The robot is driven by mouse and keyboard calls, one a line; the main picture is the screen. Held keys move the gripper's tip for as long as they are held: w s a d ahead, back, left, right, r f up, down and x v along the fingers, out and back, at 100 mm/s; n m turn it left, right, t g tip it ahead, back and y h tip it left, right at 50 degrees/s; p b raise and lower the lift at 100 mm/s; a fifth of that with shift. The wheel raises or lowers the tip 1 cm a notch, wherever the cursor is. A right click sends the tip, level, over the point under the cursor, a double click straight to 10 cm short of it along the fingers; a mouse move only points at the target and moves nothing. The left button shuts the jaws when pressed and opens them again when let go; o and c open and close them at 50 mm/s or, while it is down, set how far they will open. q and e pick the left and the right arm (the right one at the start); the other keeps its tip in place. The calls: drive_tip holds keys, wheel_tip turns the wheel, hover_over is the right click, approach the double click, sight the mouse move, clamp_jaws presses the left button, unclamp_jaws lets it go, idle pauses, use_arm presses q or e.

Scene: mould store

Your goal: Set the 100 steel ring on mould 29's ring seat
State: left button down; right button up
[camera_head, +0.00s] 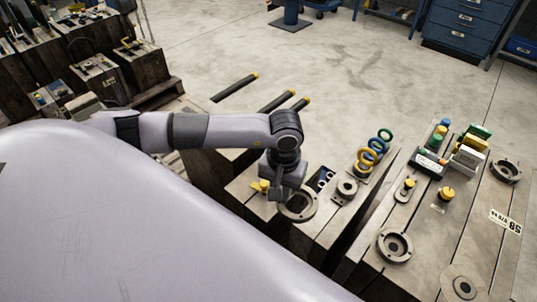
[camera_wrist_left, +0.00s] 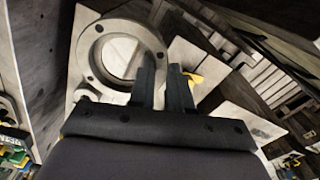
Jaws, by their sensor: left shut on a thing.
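My left gripper (camera_head: 281,190) is shut on the rim of a flat steel ring (camera_head: 299,207) with small holes. The ring is over the top of the middle mould block (camera_head: 320,228); I cannot tell whether it touches. In the left wrist view the ring (camera_wrist_left: 88,52) shows large at the tips of the left gripper (camera_wrist_left: 165,72). On the right mould block (camera_head: 468,225), round ring-like fittings sit at the front left (camera_head: 395,246), the far right (camera_head: 505,171) and the near edge (camera_head: 464,288). Its white number plate (camera_head: 505,221) is not clearly readable. My right gripper is not in view.
Blue, green and yellow rings (camera_head: 373,148) stand on the middle block beside a small steel collar (camera_head: 347,188). Yellow-topped knobs (camera_head: 446,194) and small boxes (camera_head: 467,158) stand on the right block. A gap separates the blocks. Bare floor (camera_head: 350,70) lies behind.

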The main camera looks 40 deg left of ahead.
use_arm(q)
drive_tip(key=shift+w+a+f+n+b, duration=1.95)
drive_tip(key=shift+f+n+b, duration=0.45)
drive_tip(key=shift+n, duration=0.2)
drive_tip(key=shift+w+a+f+n+b, duration=1.8)
drive_tip(key=shift+a+f+n+b, duration=0.4)
drive_tip(key=shift+f+n, duration=0.4)
drive_tip(key=shift+w+a+f+n+b, duration=1.85)
drive_tip(key=shift+f+n+b, duration=0.6)
drive_tip(key=shift+n, duration=0.15)
drive_tip(key=shift+f, duration=0.1)
drive_tip(key=shift+f+b, duration=0.45)
drive_tip(key=shift+b, duration=0.15)
drive_tip(key=c, duration=1)
unclamp_jaws()
drive_tip(key=shift+f, duration=0.1)
drive_tip(key=shift+s+f, duration=0.1)
drive_tip(key=shift+s, duration=0.05)
